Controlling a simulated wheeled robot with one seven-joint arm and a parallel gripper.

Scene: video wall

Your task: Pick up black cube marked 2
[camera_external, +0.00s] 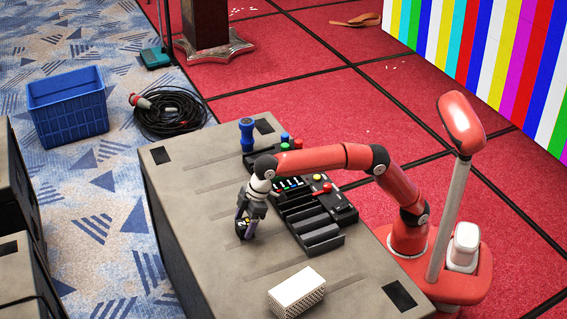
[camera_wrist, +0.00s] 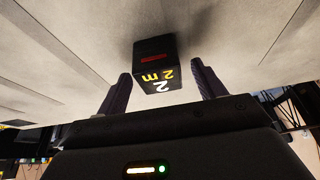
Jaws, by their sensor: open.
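The black cube marked 2 (camera_wrist: 153,60) sits on the grey table top, just ahead of and between my fingertips in the wrist view. It has a white 2, a yellow "2 m" and a red bar on its faces. In the external view the cube (camera_external: 242,228) is small and partly covered by the fingers. My gripper (camera_external: 246,232) points down over it near the middle of the table. In the wrist view my gripper (camera_wrist: 163,78) is open, with a dark finger on each side of the cube and gaps showing. It does not grip the cube.
A black slotted rack (camera_external: 318,240) with a control panel stands right of the gripper. A white perforated block (camera_external: 297,292) lies nearer the front. A blue-topped tool (camera_external: 247,133) stands at the back. The table's left side is clear. A blue basket (camera_external: 67,107) is on the floor.

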